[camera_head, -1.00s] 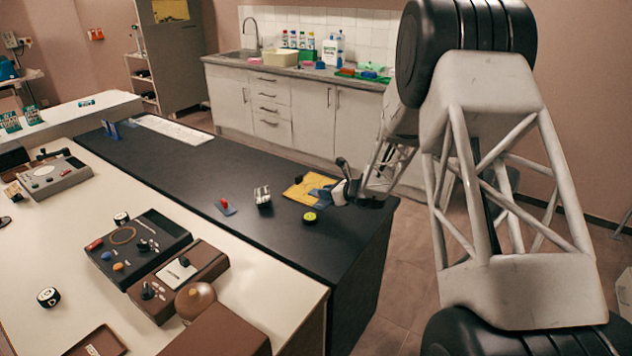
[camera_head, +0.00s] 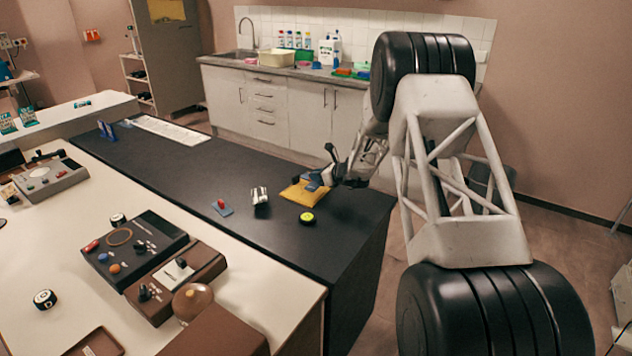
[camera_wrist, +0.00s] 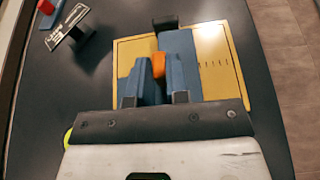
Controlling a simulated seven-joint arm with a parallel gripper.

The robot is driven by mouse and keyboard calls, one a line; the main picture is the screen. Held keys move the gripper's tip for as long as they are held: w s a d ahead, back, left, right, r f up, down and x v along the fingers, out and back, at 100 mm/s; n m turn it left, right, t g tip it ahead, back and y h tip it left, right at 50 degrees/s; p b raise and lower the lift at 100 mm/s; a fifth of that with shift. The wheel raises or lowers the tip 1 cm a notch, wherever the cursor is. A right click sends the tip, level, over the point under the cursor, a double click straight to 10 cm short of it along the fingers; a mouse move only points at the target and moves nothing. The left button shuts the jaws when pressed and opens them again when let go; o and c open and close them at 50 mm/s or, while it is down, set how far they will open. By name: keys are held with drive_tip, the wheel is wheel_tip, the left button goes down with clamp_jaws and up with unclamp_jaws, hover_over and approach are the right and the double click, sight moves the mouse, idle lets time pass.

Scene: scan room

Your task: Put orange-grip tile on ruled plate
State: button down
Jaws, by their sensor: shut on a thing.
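The orange-grip tile is a blue slab with an upright orange grip (camera_wrist: 158,65); its blue face (camera_wrist: 178,42) shows beyond my fingers in the wrist view. My gripper (camera_wrist: 155,80) is shut on the orange grip, which shows between the two blue-grey fingers. The yellow ruled plate (camera_wrist: 215,65) lies under the tile, with short dark rulings on its right part. In the head view the plate (camera_head: 299,195) sits near the dark bench's right end, with the blue tile (camera_head: 313,184) over its far right part. I cannot tell whether tile and plate touch.
A metallic block (camera_head: 260,195) and a blue tile with a red grip (camera_head: 222,207) stand left of the plate. A round yellow-green-topped black puck (camera_head: 307,217) is close in front of it. Control boxes (camera_head: 135,250) fill the pale table. The dark bench further left is largely clear.

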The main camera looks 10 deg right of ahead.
drive_tip(key=shift+w+d+f, duration=0.1)
drive_tip(key=shift+w, duration=1.1)
drive_tip(key=shift+f, duration=1.7)
drive_tip(key=shift+f, duration=0.15)
drive_tip(key=c, duration=1.1)
unclamp_jaws()
drive_tip(key=v, duration=1.2)
drive_tip(key=shift+r, duration=0.25)
